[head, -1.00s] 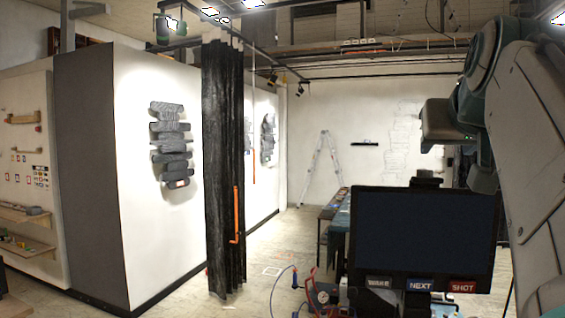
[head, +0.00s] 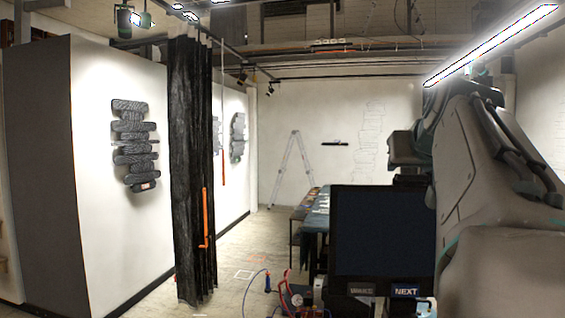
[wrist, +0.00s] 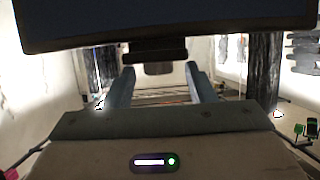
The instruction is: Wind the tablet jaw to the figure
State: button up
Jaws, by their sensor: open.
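A dark tablet screen (head: 385,230) stands at the lower right in the head view, with button labels along its bottom edge. My arm covers its right side. In the wrist view a dark panel, seemingly the tablet (wrist: 165,22), crosses the top. A black bracket (wrist: 155,50) sits just below its edge; I cannot tell whether this is the tablet jaw. My gripper (wrist: 160,76) is open, its two grey fingers apart below the bracket, with nothing visible held between them. I cannot make out the gripper clearly in the head view. No figure or scale is readable.
A dark stacked relief (head: 135,148) hangs on the white wall at left. A black curtain (head: 192,170) with an orange crank handle (head: 204,220) hangs beside it. A ladder (head: 294,170) and a table (head: 312,215) stand farther back.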

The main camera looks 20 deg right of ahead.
jog(key=shift+d, duration=0.1)
jog(key=c, duration=1)
jog(key=shift+o, duration=0.2)
jog(key=shift+m+g+h, duration=0.5)
jog(key=shift+m+h, duration=0.1)
jog(key=shift+m, duration=0.1)
jog(key=o, duration=1)
jog(key=shift+c, duration=0.2)
